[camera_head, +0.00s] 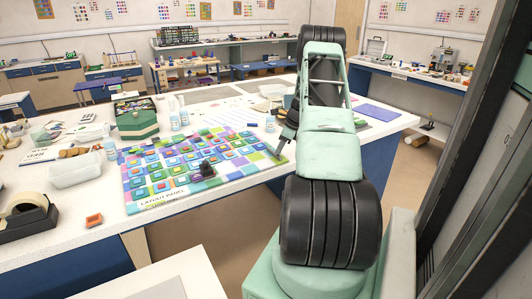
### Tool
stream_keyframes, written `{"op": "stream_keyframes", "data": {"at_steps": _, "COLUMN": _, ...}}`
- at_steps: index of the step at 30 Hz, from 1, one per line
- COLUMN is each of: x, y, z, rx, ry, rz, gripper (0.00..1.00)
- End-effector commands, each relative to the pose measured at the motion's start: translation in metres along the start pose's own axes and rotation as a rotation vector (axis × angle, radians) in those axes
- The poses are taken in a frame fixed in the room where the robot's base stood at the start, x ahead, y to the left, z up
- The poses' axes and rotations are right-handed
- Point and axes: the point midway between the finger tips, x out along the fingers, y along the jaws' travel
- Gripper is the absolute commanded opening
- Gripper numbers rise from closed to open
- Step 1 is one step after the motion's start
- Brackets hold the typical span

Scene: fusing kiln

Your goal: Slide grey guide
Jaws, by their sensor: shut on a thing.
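My gripper (277,153) is at the right end of the layout panel (150,203), low over the panel's edge. It points down and is shut on a small grey piece, which I take to be the grey guide. The fingers and the guide are tiny here and partly merge, so the guide's outline and the exact grip cannot be told. The panel lies flat on the white table and bears rows of coloured square tiles. A small dark object (206,168) stands on the tiles, left of my gripper and apart from it.
A green box (137,124), white bottles (174,115), a clear tray (76,170), a tape dispenser (28,215) and an orange block (94,220) stand around the panel's left and back. The table's front edge runs close below the panel. A purple sheet (378,112) lies right of my arm.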

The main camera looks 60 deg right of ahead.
Motion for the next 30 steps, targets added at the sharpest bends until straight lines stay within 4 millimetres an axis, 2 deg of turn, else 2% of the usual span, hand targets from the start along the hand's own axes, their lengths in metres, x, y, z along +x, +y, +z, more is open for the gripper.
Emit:
{"op": "stream_keyframes", "data": {"at_steps": 6, "x": -0.005, "y": -0.014, "z": -0.014, "rx": 0.0, "ry": 0.001, "rz": -0.001, "gripper": 0.0}}
{"op": "stream_keyframes", "data": {"at_steps": 18, "x": -0.006, "y": -0.016, "z": -0.015, "rx": 0.001, "ry": 0.001, "rz": 0.0, "gripper": 0.0}}
{"op": "stream_keyframes", "data": {"at_steps": 19, "x": -0.006, "y": -0.016, "z": -0.015, "rx": 0.001, "ry": 0.001, "rz": 0.0, "gripper": 0.23}}
{"op": "stream_keyframes", "data": {"at_steps": 21, "x": -0.006, "y": -0.016, "z": -0.015, "rx": 0.001, "ry": 0.001, "rz": 0.0, "gripper": 0.43}}
{"op": "stream_keyframes", "data": {"at_steps": 30, "x": -0.007, "y": -0.016, "z": -0.015, "rx": 0.0, "ry": 0.0, "rz": -0.001, "gripper": 0.43}}
